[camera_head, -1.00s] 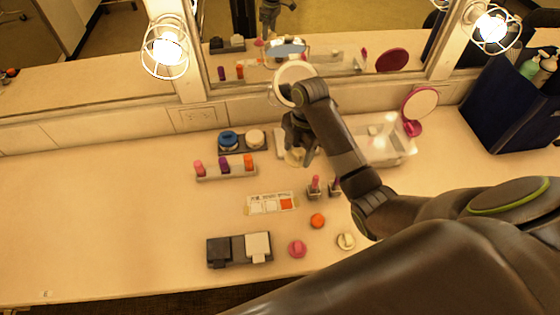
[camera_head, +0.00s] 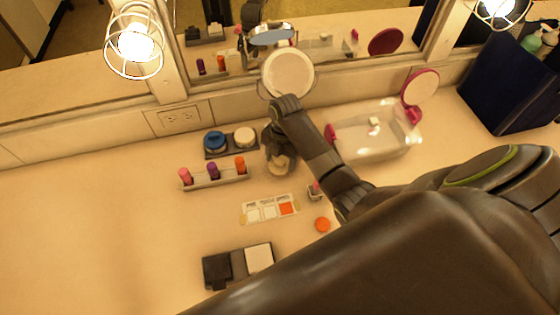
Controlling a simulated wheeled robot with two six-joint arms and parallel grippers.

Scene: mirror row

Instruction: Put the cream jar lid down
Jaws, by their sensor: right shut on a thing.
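My right gripper (camera_head: 279,164) points down at the counter, to the right of the black jar tray. It is shut on the cream jar lid (camera_head: 278,169), a pale disc partly hidden by the fingers. I cannot tell whether the lid touches the counter. The black tray (camera_head: 226,152) holds a blue-topped jar (camera_head: 214,141) and a cream-topped jar (camera_head: 244,138). My left gripper is not in view.
A lipstick rack (camera_head: 214,179), a palette card (camera_head: 269,209), an orange cap (camera_head: 322,225) and a dark case (camera_head: 239,264) lie nearer me. A round mirror (camera_head: 288,72) stands behind my wrist. A clear box (camera_head: 376,147) is on the right. The left counter is clear.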

